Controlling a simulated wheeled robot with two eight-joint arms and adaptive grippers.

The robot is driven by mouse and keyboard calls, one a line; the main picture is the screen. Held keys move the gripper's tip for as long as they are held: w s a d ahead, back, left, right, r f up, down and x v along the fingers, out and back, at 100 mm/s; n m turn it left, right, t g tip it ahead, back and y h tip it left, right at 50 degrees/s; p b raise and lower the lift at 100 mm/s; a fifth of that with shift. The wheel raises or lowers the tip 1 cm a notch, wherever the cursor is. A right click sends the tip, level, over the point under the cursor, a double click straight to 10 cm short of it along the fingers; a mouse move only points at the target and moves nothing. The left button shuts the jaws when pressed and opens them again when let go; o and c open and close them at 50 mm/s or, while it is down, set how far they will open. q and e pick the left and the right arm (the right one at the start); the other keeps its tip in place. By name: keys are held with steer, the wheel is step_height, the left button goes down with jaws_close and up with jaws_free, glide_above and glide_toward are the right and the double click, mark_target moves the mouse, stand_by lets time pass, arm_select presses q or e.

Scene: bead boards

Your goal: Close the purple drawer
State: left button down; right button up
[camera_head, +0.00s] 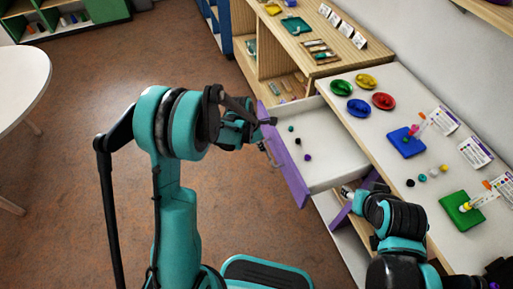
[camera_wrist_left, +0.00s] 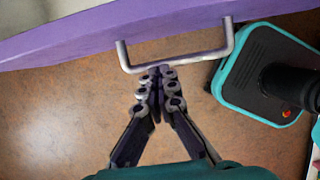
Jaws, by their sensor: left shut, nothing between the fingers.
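The purple drawer (camera_head: 288,172) stands pulled out from the white table unit, with its front facing my left arm. Several small beads, dark, teal and purple, lie on its white floor. In the left wrist view the purple drawer front (camera_wrist_left: 75,35) runs across the top with a grey bar handle (camera_wrist_left: 178,60). My left gripper (camera_wrist_left: 157,75) is shut and empty, its tips at the handle; I cannot tell if they touch it. In the head view my left gripper (camera_head: 262,130) is partly hidden by its own arm. My right gripper (camera_head: 346,193) is by the table's front edge, small and partly hidden.
The white tabletop (camera_head: 380,135) holds coloured dishes, a blue bead board (camera_head: 405,143), a green bead board (camera_head: 461,210), loose beads and cards. A wooden shelf (camera_head: 290,50) stands behind the drawer. A round white table (camera_head: 20,80) is at the left; the brown floor between is clear.

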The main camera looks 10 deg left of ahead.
arm_select(q)
glide_above(320, 138)
steer(key=shift+d+f+p, duration=0.1)
steer(key=shift+p, duration=0.35)
arm_select(e)
steer(key=shift+r, duration=0.4)
arm_select(q)
steer(key=shift+d, duration=0.1)
arm_select(e)
steer(key=shift+a, duration=0.1)
